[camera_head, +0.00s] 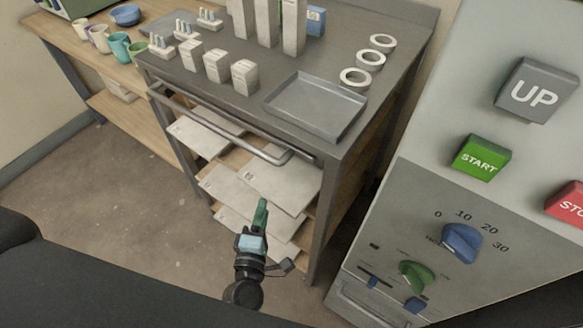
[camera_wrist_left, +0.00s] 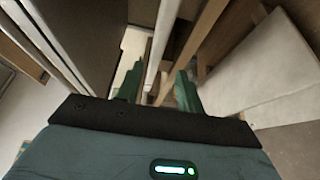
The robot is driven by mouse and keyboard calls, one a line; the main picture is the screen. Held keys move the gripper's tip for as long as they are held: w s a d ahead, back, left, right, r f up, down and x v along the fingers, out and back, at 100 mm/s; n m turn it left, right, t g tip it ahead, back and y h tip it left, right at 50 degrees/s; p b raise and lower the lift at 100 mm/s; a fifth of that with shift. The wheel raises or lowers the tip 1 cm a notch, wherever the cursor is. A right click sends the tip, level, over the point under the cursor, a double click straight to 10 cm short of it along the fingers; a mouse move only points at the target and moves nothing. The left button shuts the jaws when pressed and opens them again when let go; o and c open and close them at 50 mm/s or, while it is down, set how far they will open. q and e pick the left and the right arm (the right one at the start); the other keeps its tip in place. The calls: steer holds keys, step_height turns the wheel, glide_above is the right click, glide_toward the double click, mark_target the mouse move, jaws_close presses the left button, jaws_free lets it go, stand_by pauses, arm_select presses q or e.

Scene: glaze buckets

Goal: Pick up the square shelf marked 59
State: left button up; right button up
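Several pale square shelves lie in the rack under the grey worktop, among them an upper one (camera_head: 203,137), a middle one (camera_head: 287,183) and a low one (camera_head: 262,235). Small dark marks show near some front edges, but I cannot read 59 on any. My left gripper (camera_head: 260,218) is in front of the lower shelves. In the left wrist view its two green fingers (camera_wrist_left: 158,78) stand apart, with a pale narrow edge showing between them; I cannot tell if they touch it. A broad pale slab (camera_wrist_left: 265,75) shows to their right. My right gripper is not in view.
A metal handle bar (camera_head: 225,133) runs across the rack's front above the lower shelves. A grey tray (camera_head: 315,105), white rings (camera_head: 370,60) and pale blocks (camera_head: 217,66) stand on top. A control panel (camera_head: 430,210) stands close at right. Bare floor (camera_head: 130,205) lies left.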

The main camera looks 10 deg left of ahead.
mark_target(269, 185)
arm_select(q)
steer(key=w, duration=0.4)
steer(key=w+r, duration=0.1)
steer(key=w, duration=0.1)
steer(key=shift+w+a+p, duration=0.2)
steer(key=shift+w+p, duration=0.1)
steer(key=shift+p, duration=0.1)
steer(key=shift+w+a+f, duration=0.1)
steer(key=shift+w, duration=0.45)
steer(key=shift+c, duration=0.3)
jaws_close()
stand_by(0.4)
steer(key=shift+w, duration=0.1)
